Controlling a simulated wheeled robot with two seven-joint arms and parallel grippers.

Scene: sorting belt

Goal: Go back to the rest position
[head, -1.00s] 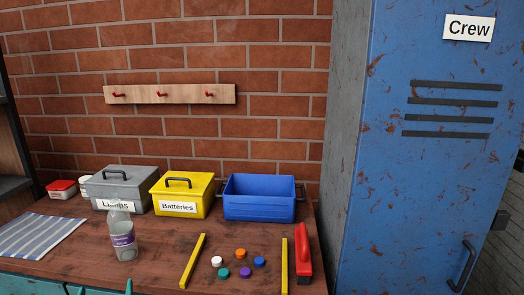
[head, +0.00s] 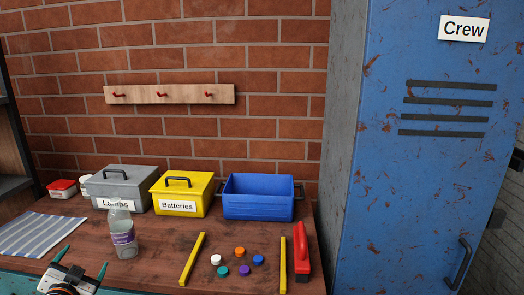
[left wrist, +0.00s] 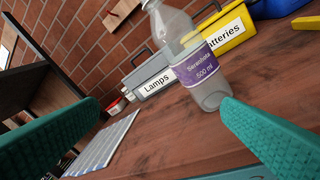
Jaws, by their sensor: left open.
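My left gripper (head: 82,266) shows at the lower left of the head view, at the front edge of the bench. Its teal fingers are spread wide with nothing between them, and they also show at both sides of the left wrist view (left wrist: 160,130). A clear bottle with a purple label (head: 123,238) stands upright on the bench, beyond and to the right of the gripper. It also stands in the left wrist view (left wrist: 190,62), apart from the fingers. My right gripper is not in view.
A striped cloth (head: 38,234) lies at the left. A grey Lamps box (head: 134,184), a yellow Batteries box (head: 190,190) and an open blue crate (head: 258,210) line the back. Several coloured caps (head: 245,270) lie between two yellow bars (head: 192,258). A red-handled tool (head: 301,248) lies right.

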